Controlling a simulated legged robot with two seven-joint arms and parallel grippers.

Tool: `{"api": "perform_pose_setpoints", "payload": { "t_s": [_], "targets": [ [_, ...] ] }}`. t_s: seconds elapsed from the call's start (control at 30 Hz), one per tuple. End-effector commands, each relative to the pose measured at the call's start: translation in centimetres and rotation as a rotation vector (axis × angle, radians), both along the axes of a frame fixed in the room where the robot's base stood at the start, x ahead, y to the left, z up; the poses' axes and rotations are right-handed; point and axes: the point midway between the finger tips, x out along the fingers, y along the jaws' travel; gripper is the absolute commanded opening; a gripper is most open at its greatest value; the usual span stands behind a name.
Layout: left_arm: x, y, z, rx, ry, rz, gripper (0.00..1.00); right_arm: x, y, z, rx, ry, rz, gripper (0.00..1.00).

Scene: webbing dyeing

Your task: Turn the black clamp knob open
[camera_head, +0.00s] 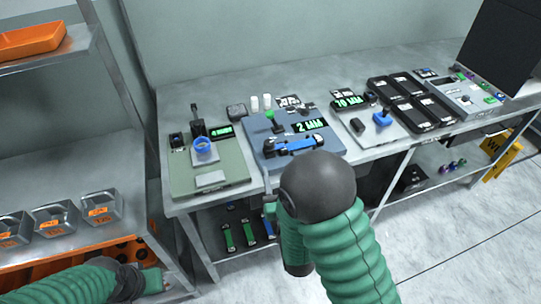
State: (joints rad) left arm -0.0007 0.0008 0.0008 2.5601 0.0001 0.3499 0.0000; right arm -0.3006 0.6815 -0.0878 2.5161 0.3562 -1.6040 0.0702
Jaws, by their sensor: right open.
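Several small black parts show on the bench, and I cannot tell for sure which is the clamp knob. One is a black knob-like piece (358,126) on the light grey panel, left of a blue-topped stick (383,117). Another is an upright black post (196,117) on the green panel. My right gripper (268,196) is at the bench's front edge, below the blue panel (262,150). It is open, touches no knob that I can see, and is partly hidden by my black wrist. My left gripper (153,281) is low at the left, away from the bench; its jaws are unclear.
The blue panel carries a blue bar with black ends (293,146) and a "2 MM" display (310,126). Black trays (412,100) and a dark screen (505,45) stand to the right. A metal shelf (50,160) with grey bins is at the left. Floor is clear at lower right.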

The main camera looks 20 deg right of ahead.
Motion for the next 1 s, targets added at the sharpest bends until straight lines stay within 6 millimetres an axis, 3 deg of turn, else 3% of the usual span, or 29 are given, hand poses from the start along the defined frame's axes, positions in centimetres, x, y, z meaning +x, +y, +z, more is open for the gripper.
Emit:
{"api": "perform_pose_setpoints", "payload": {
  "t_s": [0.03,0.1,0.3,0.43,0.6,0.83,1.0],
  "targets": [
    [0.0,0.0,-1.4,0.000,0.000,0.001,0.00,1.3,0.0,-0.3,0.001,-0.009,0.001,0.51],
    [0.0,0.0,0.0,0.000,0.000,0.001,0.00,3.2,-0.3,0.4,-0.001,-0.003,0.001,0.51],
    [0.0,0.0,0.3,0.000,-0.001,0.002,0.00,8.4,-1.2,0.2,0.001,-0.001,0.001,0.51],
    [0.0,0.0,0.3,0.000,-0.001,0.001,0.00,10.6,-1.7,0.1,0.002,0.000,0.001,0.51],
    [0.0,0.0,0.4,0.000,-0.001,0.001,0.00,11.9,-1.5,0.1,0.000,0.000,0.002,0.51],
    [0.0,0.0,0.3,0.000,-0.001,0.001,0.00,12.0,-1.5,0.1,0.000,0.001,0.002,0.51],
    [0.0,0.0,0.3,0.000,-0.001,0.001,0.00,12.0,-1.5,0.1,0.000,0.001,0.002,0.28]
  ]
}}
